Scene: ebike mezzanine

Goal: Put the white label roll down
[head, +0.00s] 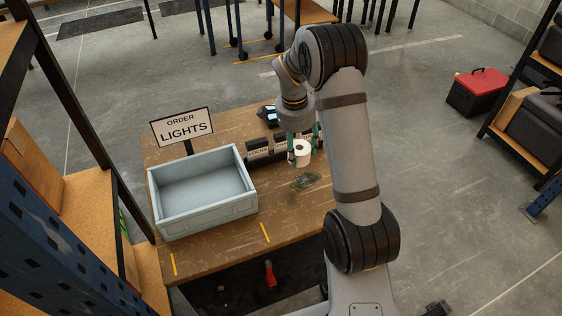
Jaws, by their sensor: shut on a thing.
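The white label roll (302,156) is between the fingers of my gripper (303,150), in the middle of the head view. My gripper points down and is shut on the roll, with a green finger on either side. The roll looks upright, its round end with a dark core hole facing up. It appears to be above the wooden table (205,262), near its right part; I cannot tell how large the gap beneath it is. My arm hides the right edge of the table.
An empty light blue bin (202,208) stands left on the table, behind it a sign (183,128) reading "ORDER LIGHTS". Dark labelled bins (258,151) stand behind the roll. A clear greenish item (306,181) lies just in front of it. The table's front strip is mostly bare.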

